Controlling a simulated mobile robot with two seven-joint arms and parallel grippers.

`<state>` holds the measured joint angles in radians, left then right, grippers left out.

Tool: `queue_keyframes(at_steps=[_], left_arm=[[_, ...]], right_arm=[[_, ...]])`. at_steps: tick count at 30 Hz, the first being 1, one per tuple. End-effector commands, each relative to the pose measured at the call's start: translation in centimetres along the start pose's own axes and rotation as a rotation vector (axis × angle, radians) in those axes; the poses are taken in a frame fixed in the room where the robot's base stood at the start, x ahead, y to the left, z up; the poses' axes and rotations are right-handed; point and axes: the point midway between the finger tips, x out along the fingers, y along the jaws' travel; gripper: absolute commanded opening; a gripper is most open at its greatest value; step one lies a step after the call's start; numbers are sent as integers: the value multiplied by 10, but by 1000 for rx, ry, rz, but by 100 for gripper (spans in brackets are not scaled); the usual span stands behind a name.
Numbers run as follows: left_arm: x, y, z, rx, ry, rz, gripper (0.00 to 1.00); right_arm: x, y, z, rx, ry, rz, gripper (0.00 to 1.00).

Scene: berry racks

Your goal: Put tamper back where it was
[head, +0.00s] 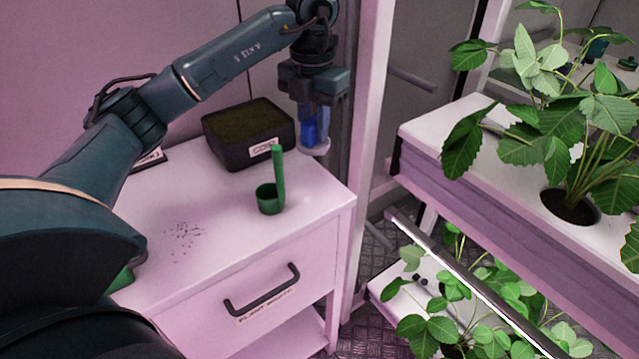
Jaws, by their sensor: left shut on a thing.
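The tamper (313,146) has a blue handle and a pale round foot. My left gripper (312,108) is shut on its blue handle and holds it upright, foot down. It hangs in front of the door frame, near the back right corner of the white cabinet top (222,215). Whether its foot touches anything cannot be told. My right gripper is not in view.
A black tray of dark soil (235,160) stands at the back of the cabinet. A green scoop with an upright handle (270,197) stands in front of it. Soil specks lie at left. Planted racks (440,170) fill the right side. A green thing is partly hidden behind my arm.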

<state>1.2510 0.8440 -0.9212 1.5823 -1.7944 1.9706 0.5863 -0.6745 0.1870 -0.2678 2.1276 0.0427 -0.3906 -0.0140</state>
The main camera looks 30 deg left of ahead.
Motion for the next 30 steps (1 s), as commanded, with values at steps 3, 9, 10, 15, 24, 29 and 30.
queue_keyframes(at_steps=[3,9,10,15,24,29,30], left_arm=[[15,2,0,-41,5,0,3],[51,2,-1,-41,4,1,3],[55,2,0,-41,3,1,3],[67,1,0,-39,2,0,3],[101,2,0,-38,1,0,3],[100,1,0,-38,0,0,3],[101,1,0,-37,0,0,3]], right_arm=[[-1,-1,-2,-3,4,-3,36],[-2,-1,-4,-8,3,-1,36],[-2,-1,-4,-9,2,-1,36],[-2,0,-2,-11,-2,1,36],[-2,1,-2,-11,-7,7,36],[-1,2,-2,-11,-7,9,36],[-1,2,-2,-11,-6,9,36]])
